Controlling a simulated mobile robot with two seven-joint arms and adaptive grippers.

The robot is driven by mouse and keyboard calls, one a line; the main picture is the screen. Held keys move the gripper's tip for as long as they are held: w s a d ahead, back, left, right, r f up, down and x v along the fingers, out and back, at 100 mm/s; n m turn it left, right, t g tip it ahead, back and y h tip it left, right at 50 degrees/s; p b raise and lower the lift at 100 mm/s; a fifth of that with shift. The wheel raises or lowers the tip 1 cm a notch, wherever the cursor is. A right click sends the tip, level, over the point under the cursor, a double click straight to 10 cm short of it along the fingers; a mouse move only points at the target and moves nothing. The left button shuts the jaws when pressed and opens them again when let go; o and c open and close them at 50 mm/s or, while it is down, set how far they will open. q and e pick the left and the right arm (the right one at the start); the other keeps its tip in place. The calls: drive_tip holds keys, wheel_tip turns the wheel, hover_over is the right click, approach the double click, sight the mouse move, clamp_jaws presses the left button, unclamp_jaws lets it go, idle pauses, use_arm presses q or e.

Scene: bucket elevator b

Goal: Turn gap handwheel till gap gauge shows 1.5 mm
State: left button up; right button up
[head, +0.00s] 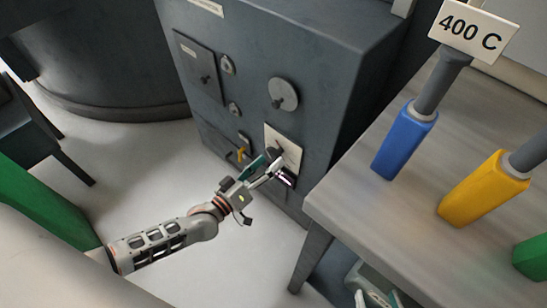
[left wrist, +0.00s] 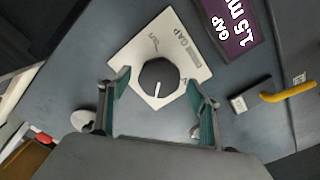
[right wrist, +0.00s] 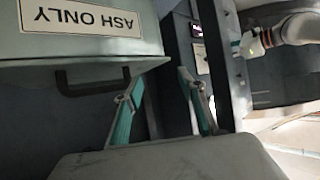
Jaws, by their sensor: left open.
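The gap handwheel is a dark faceted knob (left wrist: 160,77) with a white pointer line, on a pale plate marked GAP (left wrist: 190,58). The plate also shows in the head view (head: 288,142), low on the dark cabinet. The gap gauge (left wrist: 232,25) is a purple display beside the plate; it reads "GAP 1.5 m", with its end cut off. My left gripper (left wrist: 157,88) is open, its green-padded fingers either side of the knob; whether they touch it is unclear. In the head view it covers the knob (head: 275,165). My right gripper (right wrist: 160,95) is open and empty.
A yellow hooked handle (left wrist: 290,92) sits near the gauge. The cabinet (head: 290,50) carries other dials and a panel. A bench (head: 400,190) with blue (head: 404,140) and yellow (head: 484,188) handles stands right. An ASH ONLY box (right wrist: 85,35) with a handle is near my right gripper.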

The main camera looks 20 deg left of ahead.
use_arm(q)
drive_tip(key=v, duration=0.8)
drive_tip(key=shift+s, duration=0.4)
drive_tip(key=shift+a, duration=0.1)
